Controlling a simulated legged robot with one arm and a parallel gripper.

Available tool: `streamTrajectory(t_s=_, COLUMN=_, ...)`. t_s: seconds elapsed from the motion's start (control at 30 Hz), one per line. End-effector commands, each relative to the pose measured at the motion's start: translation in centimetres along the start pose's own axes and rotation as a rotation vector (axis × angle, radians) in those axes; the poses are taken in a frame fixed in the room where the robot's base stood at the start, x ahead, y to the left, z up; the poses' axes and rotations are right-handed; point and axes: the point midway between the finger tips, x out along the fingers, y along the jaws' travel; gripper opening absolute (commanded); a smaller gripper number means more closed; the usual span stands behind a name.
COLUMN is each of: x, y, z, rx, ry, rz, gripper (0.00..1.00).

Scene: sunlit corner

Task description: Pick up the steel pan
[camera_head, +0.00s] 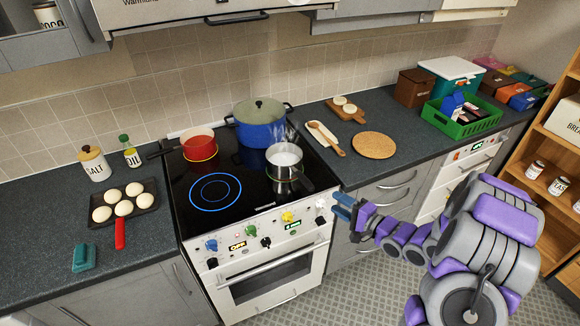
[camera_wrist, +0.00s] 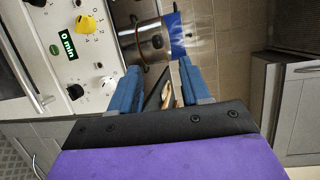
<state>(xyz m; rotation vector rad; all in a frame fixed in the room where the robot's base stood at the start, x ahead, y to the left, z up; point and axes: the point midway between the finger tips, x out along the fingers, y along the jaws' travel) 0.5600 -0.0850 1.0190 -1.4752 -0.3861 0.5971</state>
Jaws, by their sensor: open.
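The steel pan (camera_head: 284,158) stands on the front right part of the black cooktop, with steam rising from the pale contents. It also shows in the wrist view (camera_wrist: 153,42), beyond my fingertips. My gripper (camera_head: 341,205) is in front of the cooker's right front corner, to the right of the pan and nearer the robot. In the wrist view my gripper (camera_wrist: 160,78) has its two blue fingers apart, with nothing held between them. The gripper is apart from the pan.
A blue lidded pot (camera_head: 259,128) stands behind the pan, and a red pan (camera_head: 199,146) is at the back left. A blue-lit ring (camera_head: 215,191) is bare. A wooden spoon (camera_head: 325,136) and round cork mat (camera_head: 374,145) lie on the right counter. Knobs (camera_head: 287,216) line the cooker's front.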

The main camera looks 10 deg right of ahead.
Motion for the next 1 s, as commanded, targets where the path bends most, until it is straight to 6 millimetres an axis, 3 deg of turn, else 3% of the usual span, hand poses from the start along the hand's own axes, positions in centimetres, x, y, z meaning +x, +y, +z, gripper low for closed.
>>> streamTrajectory(t_s=0.6, x=9.3, y=0.2, z=-0.1, rx=-0.004, ry=-0.001, rz=-0.001, gripper=0.47)
streamTrajectory(t_s=1.0, x=11.7, y=0.5, z=-0.5, rx=0.001, ry=0.0, rz=0.0, gripper=0.47)
